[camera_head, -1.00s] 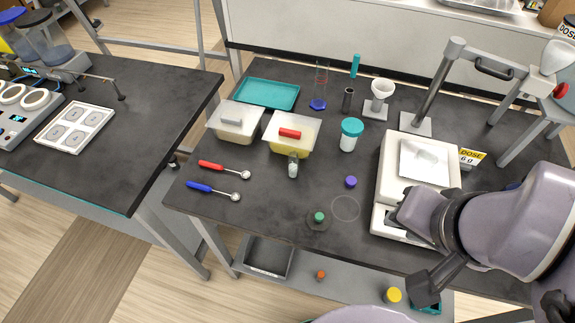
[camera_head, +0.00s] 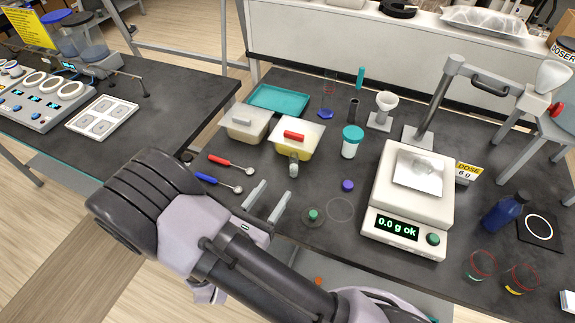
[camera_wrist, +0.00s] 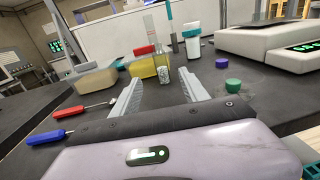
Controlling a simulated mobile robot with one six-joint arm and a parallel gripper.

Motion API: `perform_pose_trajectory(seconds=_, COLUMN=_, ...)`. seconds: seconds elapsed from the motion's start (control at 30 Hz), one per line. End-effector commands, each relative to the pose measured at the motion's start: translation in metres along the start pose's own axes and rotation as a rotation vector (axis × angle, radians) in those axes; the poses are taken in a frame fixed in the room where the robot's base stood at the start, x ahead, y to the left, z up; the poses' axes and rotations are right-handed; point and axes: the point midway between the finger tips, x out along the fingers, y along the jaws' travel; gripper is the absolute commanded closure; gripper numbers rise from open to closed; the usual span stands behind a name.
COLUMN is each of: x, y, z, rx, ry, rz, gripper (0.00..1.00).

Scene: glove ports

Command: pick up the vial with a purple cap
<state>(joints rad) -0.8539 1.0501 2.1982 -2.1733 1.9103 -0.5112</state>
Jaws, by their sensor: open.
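A round purple cap (camera_head: 348,185) shows on the dark bench, between the white jar and a thin clear ring. It also shows in the wrist view (camera_wrist: 222,63), right of my fingers. I cannot make out a vial body under it. My gripper (camera_head: 275,189) is open and empty over the front left part of the bench, to the left of the purple cap and apart from it. In the wrist view my two fingers (camera_wrist: 161,79) are spread, with a small clear vial of pale grains (camera_wrist: 163,73) beyond them.
A green cap (camera_head: 314,215) on a dark disc lies near the purple cap. The clear vial (camera_head: 294,166) stands before the yellow-filled tub (camera_head: 296,146). A teal-lidded jar (camera_head: 350,143) and the balance (camera_head: 408,197) stand nearby. Red and blue spoons (camera_head: 219,183) lie left.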

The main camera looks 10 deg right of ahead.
Motion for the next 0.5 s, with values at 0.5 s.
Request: perform_pose_trajectory(seconds=0.5, x=0.087, y=-0.002, z=-0.007, rx=0.004, ry=0.0, rz=-0.007, gripper=0.48)
